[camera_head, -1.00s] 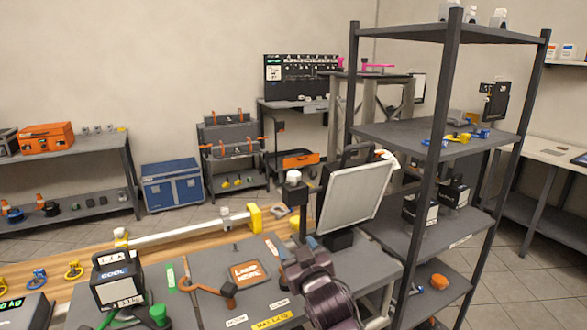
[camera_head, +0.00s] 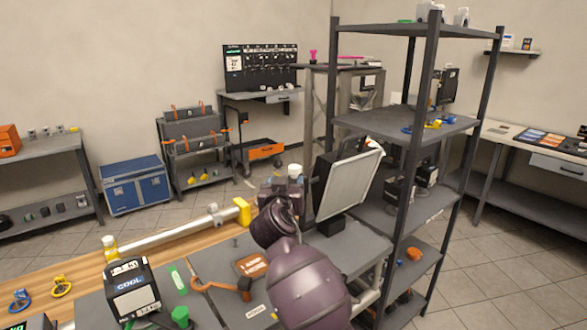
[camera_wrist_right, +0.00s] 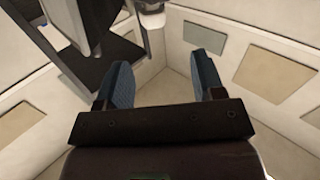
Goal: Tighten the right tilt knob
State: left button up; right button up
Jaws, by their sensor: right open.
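A light panel (camera_head: 349,184) with a pale face and dark back stands tilted on the grey bench at centre right. Its dark edge and bracket (camera_wrist_right: 92,72) seem to fill the upper left of the right wrist view. A pale round part (camera_wrist_right: 150,8) at the top edge there may be a knob; I cannot tell. In the head view my right arm reaches up to just left of the panel, and its wrist hides the fingers. In the right wrist view my right gripper (camera_wrist_right: 162,84) is open, its two blue fingers apart with nothing between them. My left gripper is not in view.
A white-capped item (camera_head: 295,171) stands beside the panel. A dark shelf rack (camera_head: 422,120) rises close on the right.

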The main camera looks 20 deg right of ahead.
aim_at(294, 170)
jog(key=shift+m, duration=0.6)
jog(key=x, duration=0.3)
jog(key=p+x, duration=0.1)
jog(key=x, duration=0.7)
jog(key=shift+s+d, duration=0.2)
jog(key=shift+d, duration=0.15)
jog(key=shift+f, duration=0.1)
jog(key=c, duration=0.9)
